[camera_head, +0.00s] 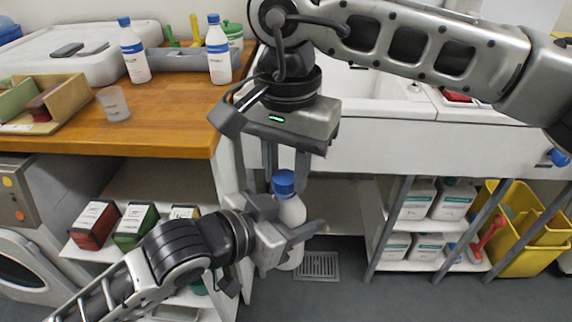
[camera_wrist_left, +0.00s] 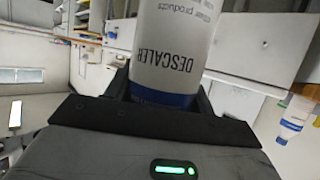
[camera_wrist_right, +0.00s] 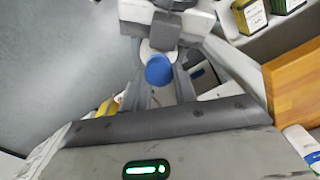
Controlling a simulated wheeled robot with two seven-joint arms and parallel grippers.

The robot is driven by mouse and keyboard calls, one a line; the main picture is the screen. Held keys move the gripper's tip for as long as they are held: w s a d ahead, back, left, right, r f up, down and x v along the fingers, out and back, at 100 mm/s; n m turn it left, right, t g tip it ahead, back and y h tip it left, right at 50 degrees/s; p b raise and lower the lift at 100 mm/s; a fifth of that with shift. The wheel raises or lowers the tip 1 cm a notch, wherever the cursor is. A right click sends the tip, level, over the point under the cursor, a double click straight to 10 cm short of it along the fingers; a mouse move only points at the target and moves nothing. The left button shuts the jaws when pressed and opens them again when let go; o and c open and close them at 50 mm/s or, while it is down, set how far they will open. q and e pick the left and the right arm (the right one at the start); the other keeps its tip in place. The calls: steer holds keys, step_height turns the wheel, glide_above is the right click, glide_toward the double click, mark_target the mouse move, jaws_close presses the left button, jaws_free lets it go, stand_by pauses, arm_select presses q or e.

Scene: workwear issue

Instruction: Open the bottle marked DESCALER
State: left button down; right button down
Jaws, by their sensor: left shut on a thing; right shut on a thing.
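The DESCALER bottle (camera_head: 292,211) is white with a blue cap (camera_head: 285,178) and stands upright in the air in front of the counter. Its DESCALER label (camera_wrist_left: 172,60) shows upside down in the left wrist view. My left gripper (camera_head: 290,228) is shut around the bottle's body from the left side. My right gripper (camera_head: 286,180) points down from above, its fingers on either side of the cap and shut on it. The cap also shows between the fingers in the right wrist view (camera_wrist_right: 159,70). The cap still sits on the bottle's neck.
Two other white bottles with blue caps, a left one (camera_head: 134,52) and a right one (camera_head: 218,50), stand on the wooden counter (camera_head: 170,120). A clear cup (camera_head: 114,103) is near its edge. Shelves with white jugs (camera_head: 453,200) and a yellow bucket (camera_head: 525,235) are at right.

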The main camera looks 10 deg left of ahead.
steer(key=shift+w+r, duration=0.1)
steer(key=shift+r, duration=0.1)
steer(key=shift+r, duration=0.95)
